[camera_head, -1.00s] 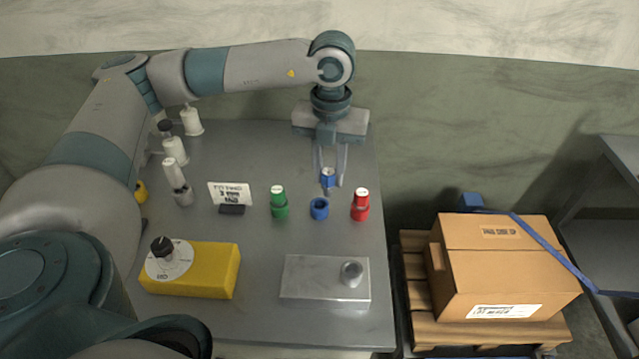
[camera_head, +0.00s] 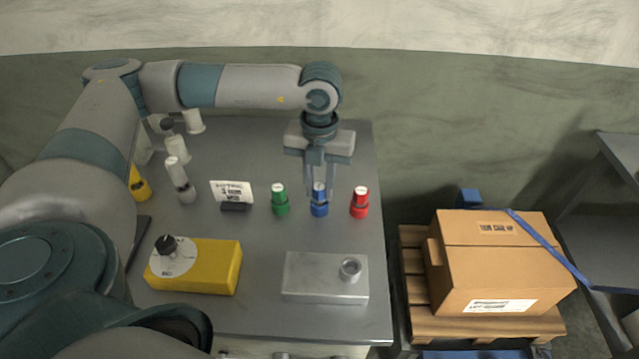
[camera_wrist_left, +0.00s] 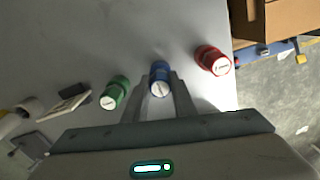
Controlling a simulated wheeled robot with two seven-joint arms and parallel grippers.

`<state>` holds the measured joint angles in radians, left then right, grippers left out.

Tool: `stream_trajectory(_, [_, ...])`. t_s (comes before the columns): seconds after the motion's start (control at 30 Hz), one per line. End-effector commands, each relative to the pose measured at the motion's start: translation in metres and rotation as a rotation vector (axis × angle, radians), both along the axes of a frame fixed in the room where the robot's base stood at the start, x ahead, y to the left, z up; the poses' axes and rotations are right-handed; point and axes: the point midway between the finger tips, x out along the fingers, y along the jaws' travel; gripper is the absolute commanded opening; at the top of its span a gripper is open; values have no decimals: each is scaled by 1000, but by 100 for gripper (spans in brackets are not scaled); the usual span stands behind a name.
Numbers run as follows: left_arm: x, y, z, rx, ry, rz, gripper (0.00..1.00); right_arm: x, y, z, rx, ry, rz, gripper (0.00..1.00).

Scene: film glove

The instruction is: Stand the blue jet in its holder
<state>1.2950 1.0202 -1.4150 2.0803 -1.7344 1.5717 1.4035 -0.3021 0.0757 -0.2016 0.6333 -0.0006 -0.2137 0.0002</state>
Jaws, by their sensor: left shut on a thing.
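My right gripper is not in view.
A small sign (camera_head: 232,192), a yellow box with a dial (camera_head: 210,268) and a metal block (camera_head: 325,278) share the table.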

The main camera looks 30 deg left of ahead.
Motion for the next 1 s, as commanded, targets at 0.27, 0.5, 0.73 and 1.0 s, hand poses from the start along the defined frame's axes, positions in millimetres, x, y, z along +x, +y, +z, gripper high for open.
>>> stream_trajectory(0.27, [0,0,-7,-1,-1,-1,0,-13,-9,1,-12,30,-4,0])
stream_trajectory(0.5, [0,0,-8,-1,-1,-1,0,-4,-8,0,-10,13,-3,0])
stream_trajectory(0.73, [0,0,-10,-1,-1,-1,0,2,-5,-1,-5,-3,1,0])
stream_trajectory(1.0, [0,0,-9,-1,-1,-1,43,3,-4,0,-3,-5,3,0])
